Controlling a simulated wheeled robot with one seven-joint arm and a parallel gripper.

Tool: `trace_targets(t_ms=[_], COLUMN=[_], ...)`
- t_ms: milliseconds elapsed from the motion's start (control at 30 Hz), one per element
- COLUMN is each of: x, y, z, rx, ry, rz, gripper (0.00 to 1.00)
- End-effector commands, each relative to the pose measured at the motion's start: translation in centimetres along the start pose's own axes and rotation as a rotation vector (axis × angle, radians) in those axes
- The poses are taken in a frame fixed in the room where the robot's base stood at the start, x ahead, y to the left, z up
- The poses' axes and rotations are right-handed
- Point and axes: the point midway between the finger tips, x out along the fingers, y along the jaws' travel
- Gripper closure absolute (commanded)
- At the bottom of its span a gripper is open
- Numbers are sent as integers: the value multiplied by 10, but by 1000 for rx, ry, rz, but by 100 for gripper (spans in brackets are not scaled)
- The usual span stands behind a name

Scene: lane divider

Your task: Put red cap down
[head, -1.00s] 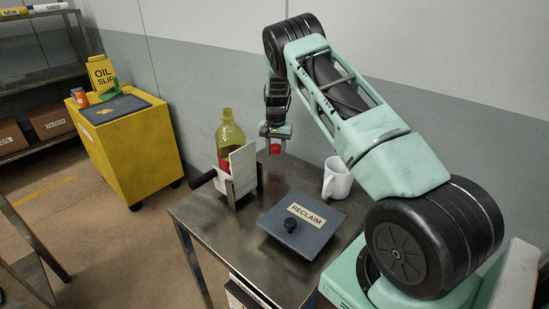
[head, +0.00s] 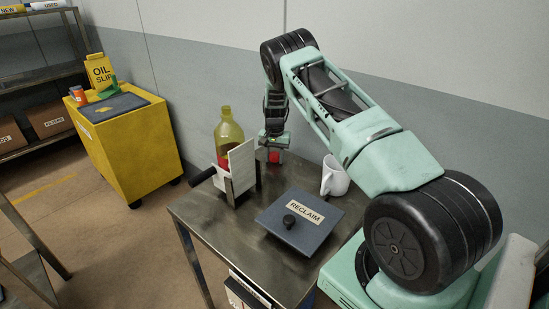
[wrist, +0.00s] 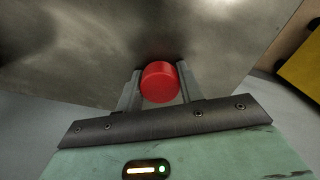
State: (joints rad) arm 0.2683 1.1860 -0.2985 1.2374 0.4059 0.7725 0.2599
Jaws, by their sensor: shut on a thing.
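The red cap (wrist: 159,82) sits between the two fingers of my gripper (wrist: 160,88) in the wrist view, and the gripper is shut on it. In the head view the red cap (head: 274,157) shows just below my gripper (head: 274,150), at the back of the metal table (head: 195,216). It is low over the tabletop near the back edge; I cannot tell whether it touches. The fingers partly hide the cap's sides.
A white mug (head: 334,178) stands to the right. A dark lid marked RECLAIM (head: 300,221) lies in front. A yellow cabinet (head: 135,140) stands farther left.

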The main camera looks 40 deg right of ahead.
Motion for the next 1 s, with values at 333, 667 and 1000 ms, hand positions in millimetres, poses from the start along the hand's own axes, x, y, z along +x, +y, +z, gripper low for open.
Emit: trace_targets(t_ms=[333, 667, 1000], x=[13, 14, -5], y=[2, 7, 9], z=[3, 2, 0], rx=[0, 3, 5], ry=[-5, -5, -4], rz=[4, 10, 14], gripper=[41, 41, 41])
